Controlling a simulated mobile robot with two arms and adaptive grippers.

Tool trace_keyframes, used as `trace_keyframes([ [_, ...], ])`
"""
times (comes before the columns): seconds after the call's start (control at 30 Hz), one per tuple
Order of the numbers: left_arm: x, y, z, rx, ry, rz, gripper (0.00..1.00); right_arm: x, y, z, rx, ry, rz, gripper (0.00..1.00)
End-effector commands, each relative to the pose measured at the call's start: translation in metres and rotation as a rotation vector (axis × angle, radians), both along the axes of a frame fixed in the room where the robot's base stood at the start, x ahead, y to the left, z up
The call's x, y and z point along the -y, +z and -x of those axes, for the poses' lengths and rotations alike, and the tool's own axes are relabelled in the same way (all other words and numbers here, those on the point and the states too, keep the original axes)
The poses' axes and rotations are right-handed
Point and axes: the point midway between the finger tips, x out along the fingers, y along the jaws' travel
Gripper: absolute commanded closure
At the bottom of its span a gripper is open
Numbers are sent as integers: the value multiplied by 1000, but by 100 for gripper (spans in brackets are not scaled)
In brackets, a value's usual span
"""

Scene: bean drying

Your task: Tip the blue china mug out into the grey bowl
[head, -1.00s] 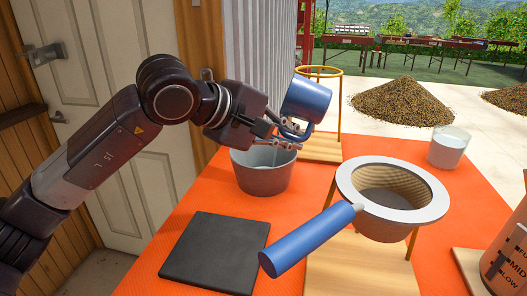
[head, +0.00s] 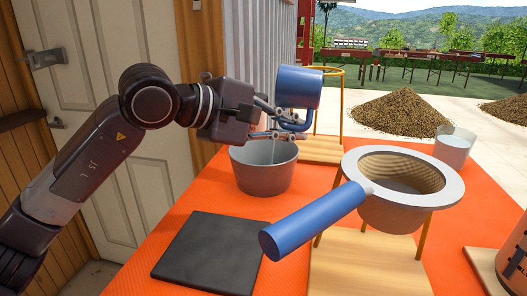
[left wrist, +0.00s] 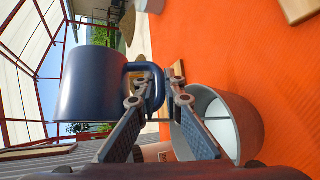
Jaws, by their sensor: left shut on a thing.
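The blue china mug (head: 299,87) is in my left gripper (head: 278,122), which is shut on its handle. The grey bowl (head: 263,180) stands on the orange table under the gripper. The left wrist view shows the mug (left wrist: 92,85) at left, its handle between the fingers (left wrist: 155,92), and the bowl (left wrist: 250,125) at lower right. My right gripper is not in view.
A dark flat slab (head: 210,252) lies in front of the bowl. A wide-rimmed cloth strainer (head: 447,193) with a blue handle (head: 312,222) sits on a wooden stand at right. Another wooden stand (head: 325,148) is behind the bowl. A glass (head: 455,148) stands at the far right.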

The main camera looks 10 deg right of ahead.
Motion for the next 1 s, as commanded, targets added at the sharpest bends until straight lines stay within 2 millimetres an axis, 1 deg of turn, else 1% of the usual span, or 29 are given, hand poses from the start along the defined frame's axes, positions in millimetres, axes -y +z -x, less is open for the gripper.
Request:
trace_keyframes([
  [0.03,0,-4,0,-5,0,23,100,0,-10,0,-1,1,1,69],
  [0.13,-1,-3,-1,-20,1,77,100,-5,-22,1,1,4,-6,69],
  [0.27,-1,0,-1,-41,0,146,100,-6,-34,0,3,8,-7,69],
  [0.43,-1,7,-1,-50,-1,174,100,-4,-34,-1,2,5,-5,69],
  [0.67,-1,7,0,-49,-1,172,100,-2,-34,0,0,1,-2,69],
  [0.77,-1,5,-1,-51,0,182,100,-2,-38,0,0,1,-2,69],
  [0.87,-1,7,-1,-52,0,183,100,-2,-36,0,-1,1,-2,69],
  [0.93,-1,4,-1,-58,0,204,100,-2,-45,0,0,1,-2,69],
  [1.0,-2,3,-1,-64,0,233,100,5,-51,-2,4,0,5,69],
])
